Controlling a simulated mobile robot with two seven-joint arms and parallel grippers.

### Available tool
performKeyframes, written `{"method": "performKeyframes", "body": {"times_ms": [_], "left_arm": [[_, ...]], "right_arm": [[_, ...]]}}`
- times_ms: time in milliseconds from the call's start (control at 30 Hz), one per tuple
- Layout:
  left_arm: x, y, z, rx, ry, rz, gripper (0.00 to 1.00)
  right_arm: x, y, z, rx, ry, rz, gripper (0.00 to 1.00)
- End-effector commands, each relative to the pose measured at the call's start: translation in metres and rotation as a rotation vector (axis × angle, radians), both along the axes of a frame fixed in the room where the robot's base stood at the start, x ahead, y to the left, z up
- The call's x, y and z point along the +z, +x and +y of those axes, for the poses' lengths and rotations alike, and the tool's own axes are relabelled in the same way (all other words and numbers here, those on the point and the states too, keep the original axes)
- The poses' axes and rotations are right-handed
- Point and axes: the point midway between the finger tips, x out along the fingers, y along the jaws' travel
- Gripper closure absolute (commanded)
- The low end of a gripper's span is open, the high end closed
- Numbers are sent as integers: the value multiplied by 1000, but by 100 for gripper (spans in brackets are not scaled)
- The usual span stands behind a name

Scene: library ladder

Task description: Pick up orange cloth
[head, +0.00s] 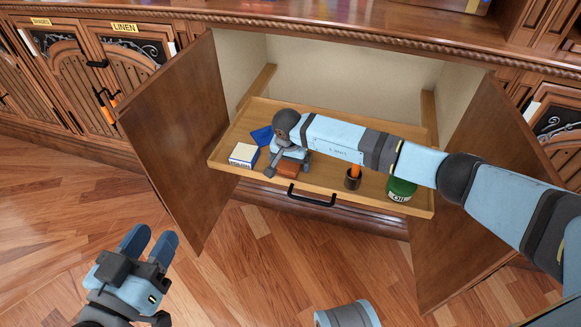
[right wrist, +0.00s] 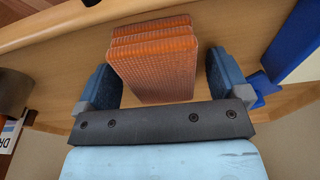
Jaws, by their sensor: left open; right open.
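The orange cloth (head: 287,171) is a folded, textured block in the pulled-out wooden drawer (head: 225,160), partly hidden under my right gripper in the head view. In the right wrist view the orange cloth (right wrist: 155,60) sits between the two blue fingers of my right gripper (right wrist: 160,85). Those fingers are open, with a visible gap on each side of the cloth. In the head view my right gripper (head: 289,163) is low over the drawer. My left gripper (head: 149,243) is open and empty above the wood floor at lower left.
A white box (head: 243,156) and a blue item (head: 262,136) lie left of the cloth. A dark cup with an orange item (head: 352,180) and a green tin (head: 400,191) stand to the right. Open cabinet doors (head: 180,140) (head: 465,190) flank the drawer.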

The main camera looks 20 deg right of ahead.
Motion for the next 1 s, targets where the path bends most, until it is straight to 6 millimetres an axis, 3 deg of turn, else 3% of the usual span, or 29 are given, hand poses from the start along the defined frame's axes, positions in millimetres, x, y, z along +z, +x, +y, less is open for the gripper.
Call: {"method": "performKeyframes", "body": {"times_ms": [567, 800, 1000], "left_arm": [[-2, 0, 0, -1, 0, -2, 57], [-1, 0, 0, -1, 0, -2, 57], [-1, 0, 0, -1, 0, -1, 57]], "right_arm": [[-3, 1, 0, 0, 0, -1, 6], [-2, 1, 0, 0, 1, -1, 59], [-2, 0, 0, 0, 1, -1, 59]]}}
